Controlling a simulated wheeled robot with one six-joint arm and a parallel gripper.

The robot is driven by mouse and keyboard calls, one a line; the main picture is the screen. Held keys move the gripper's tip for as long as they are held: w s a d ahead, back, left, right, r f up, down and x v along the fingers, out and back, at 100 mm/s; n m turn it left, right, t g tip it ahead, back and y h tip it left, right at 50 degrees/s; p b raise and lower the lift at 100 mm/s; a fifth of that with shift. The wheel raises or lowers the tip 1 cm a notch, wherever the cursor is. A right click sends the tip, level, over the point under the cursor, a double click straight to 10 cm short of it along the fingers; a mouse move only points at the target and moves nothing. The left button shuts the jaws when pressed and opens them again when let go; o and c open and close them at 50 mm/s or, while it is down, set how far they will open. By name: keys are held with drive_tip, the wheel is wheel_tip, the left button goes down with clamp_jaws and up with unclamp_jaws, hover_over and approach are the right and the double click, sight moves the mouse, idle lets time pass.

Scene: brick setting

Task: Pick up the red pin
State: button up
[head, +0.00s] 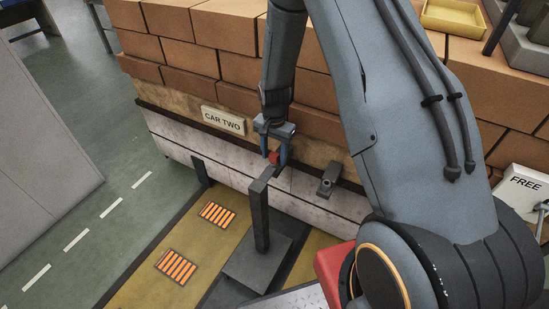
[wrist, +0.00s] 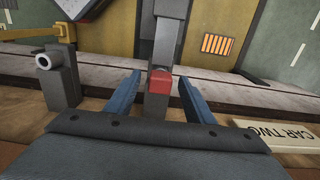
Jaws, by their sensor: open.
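The red pin (head: 274,157) shows as a small red block near the top of a dark upright post (head: 260,215) in the head view. In the wrist view the red pin (wrist: 160,81) sits between the two blue fingers of my gripper (wrist: 158,86), with a gap on each side. My gripper (head: 276,161) is open around the pin in the head view and holds nothing. The rest of the pin is hidden, and I cannot tell how deep it sits.
A "CAR TWO" sign (head: 223,121) is on the brick stack (head: 200,62) beside my gripper. A grey bracket with a round end (head: 328,180) stands to the right, close by. A "FREE" sign (head: 524,184) is at far right.

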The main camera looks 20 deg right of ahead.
clamp_jaws()
idle(0.4)
